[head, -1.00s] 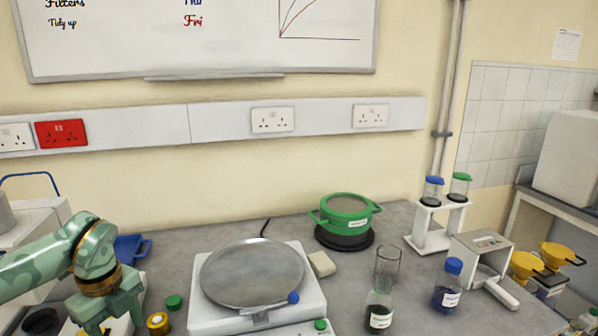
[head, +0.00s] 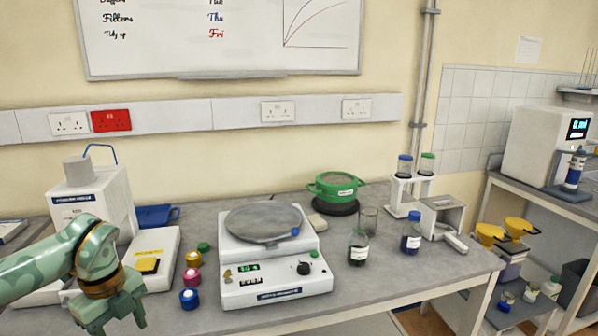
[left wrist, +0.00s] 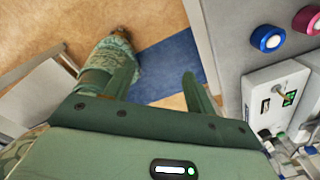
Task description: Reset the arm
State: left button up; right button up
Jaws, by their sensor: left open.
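My left arm comes in from the left in the head view. Its green gripper (head: 118,318) hangs low at the front left of the bench, left of the small capped pots, with nothing in it. In the left wrist view the two fingers of the same gripper (left wrist: 160,84) stand wide apart, with the floor and a blue mat (left wrist: 172,62) showing beyond them. The bench edge lies to the right of the fingers there. My right gripper is in neither view.
A balance-like device with a round plate (head: 264,222) stands mid-bench. Blue (head: 189,299), pink (head: 192,278) and yellow (head: 193,259) pots stand near my left gripper. Two bottles (head: 358,248) (head: 411,232) and a green pot (head: 336,185) stand farther right. The front right bench top is clear.

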pick_arm(q)
jog(key=w+d+f+m+t+h, duration=0.1)
jog(key=d+f+h, duration=0.5)
jog(key=d, duration=0.3)
jog(key=w+d+f+h, duration=0.2)
jog(key=d+f+h, duration=0.3)
jog(key=d+f, duration=0.25)
notch_tip(320, 180, down, 9)
jog(key=n+t, duration=0.7)
jog(key=s+a+f+n+y, duration=0.4)
jog(key=s+a+f+n, duration=0.1)
jog(key=s+f, duration=0.6)
jog(key=s+a+f+n+y, duration=0.45)
jog(key=s+f, duration=0.35)
jog(key=f, duration=0.4)
jog(key=s+f+n+g+y, duration=0.1)
jog(key=s+f+n+g, duration=0.1)
jog(key=s, duration=1.3)
jog(key=s+f+n+g+y, duration=0.2)
jog(key=s+f+g, duration=0.3)
jog(key=s, duration=1)
jog(key=shift+s+f, duration=0.3)
jog(key=shift+f, duration=0.35)
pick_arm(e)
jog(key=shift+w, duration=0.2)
